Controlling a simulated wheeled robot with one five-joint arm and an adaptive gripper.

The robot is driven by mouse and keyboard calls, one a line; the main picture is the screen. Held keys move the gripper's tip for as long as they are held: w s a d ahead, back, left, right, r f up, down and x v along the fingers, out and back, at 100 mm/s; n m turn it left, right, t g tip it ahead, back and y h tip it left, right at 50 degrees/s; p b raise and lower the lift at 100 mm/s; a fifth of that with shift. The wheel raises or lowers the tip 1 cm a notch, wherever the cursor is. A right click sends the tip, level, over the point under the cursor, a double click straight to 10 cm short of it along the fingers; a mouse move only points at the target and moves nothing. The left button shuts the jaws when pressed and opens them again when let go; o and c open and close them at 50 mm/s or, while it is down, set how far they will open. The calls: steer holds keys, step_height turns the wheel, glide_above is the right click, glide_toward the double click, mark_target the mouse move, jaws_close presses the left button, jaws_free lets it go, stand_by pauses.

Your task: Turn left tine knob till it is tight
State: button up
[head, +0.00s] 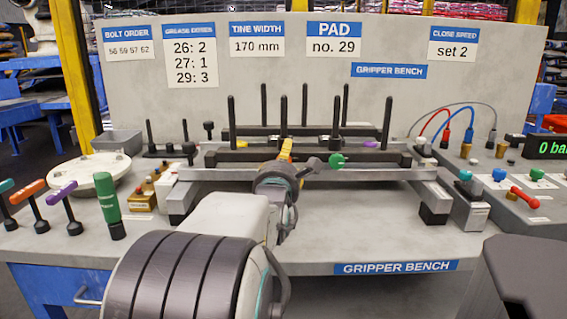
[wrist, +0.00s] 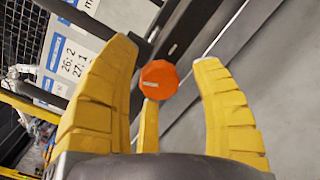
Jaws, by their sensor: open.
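An orange knob (wrist: 158,80) with a pale mark on its face shows in the wrist view, beside a dark bar. My gripper (wrist: 166,56) is open, with yellow fingers on either side of the knob and apart from it; a third finger shows just below it. A green knob (head: 337,161) sits to the right, and a purple knob (head: 370,144) farther right and back. I cannot tell whether the orange knob is tight.
Upright black tines (head: 264,104) stand around my gripper. Coloured-handled tools, including a green-handled one (head: 106,196), stand at the left beside a round white plate (head: 88,174). A control box (head: 515,190) with hoses is at the right. The bench front is mostly clear.

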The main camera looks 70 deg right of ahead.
stand_by(0.3)
jaws_close()
stand_by(0.5)
steer(key=shift+m, duration=0.3)
steer(key=shift+f+m+b, duration=0.1)
steer(key=shift+m+b, duration=0.7)
steer(key=shift+b, duration=0.15)
steer(key=m+b, duration=0.1)
steer(key=b, duration=0.2)
steer(key=shift+f+m, duration=0.15)
steer(key=shift+m, duration=0.25)
steer(key=m+b, duration=0.1)
steer(key=b, duration=0.2)
steer(key=shift+w+r+m+y+b, duration=0.1)
steer(key=shift+r+m+y+b, duration=0.1)
steer(key=shift+m+y+b, duration=0.15)
steer(key=shift+r, duration=0.1)
